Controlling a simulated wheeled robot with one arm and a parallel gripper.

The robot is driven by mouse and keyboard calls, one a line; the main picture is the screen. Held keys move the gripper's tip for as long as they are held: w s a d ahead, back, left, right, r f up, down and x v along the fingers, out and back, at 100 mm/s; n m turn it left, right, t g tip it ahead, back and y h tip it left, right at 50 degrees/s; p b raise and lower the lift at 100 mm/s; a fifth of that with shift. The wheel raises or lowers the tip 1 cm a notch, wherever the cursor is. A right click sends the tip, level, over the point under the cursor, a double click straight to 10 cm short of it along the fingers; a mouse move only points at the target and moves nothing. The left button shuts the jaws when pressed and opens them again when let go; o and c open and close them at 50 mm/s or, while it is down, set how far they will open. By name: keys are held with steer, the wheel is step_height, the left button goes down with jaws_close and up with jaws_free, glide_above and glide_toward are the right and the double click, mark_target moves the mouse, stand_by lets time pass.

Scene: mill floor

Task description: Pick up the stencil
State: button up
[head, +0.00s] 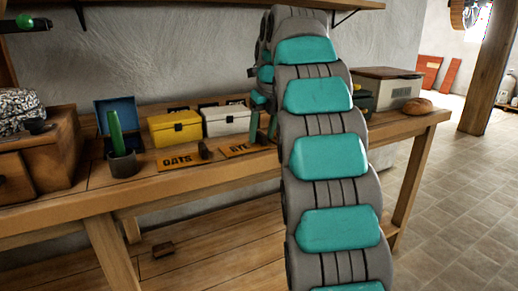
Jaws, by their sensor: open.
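Two flat orange-brown stencil plates lie on the wooden workbench (80,203). One stencil reads OATS (180,161), and the other stencil, to its right, reads RYE (238,150). A small dark object (205,150) sits between them, against or over the OATS plate's right end. My gripper (263,138) points down at the right end of the RYE stencil, its teal fingers apart with nothing seen between them. My arm hides part of the bench there, and I cannot tell whether the fingers touch the plate.
Behind the stencils stand a yellow box (175,129), a white box (226,121) and an open blue box (118,116). A dark cup (122,164) holds a green stick. A bread loaf (418,106) lies at the bench's right end. Open tiled floor (455,200) is at right.

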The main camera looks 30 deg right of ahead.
jaws_close()
stand_by(0.5)
stand_by(1.0)
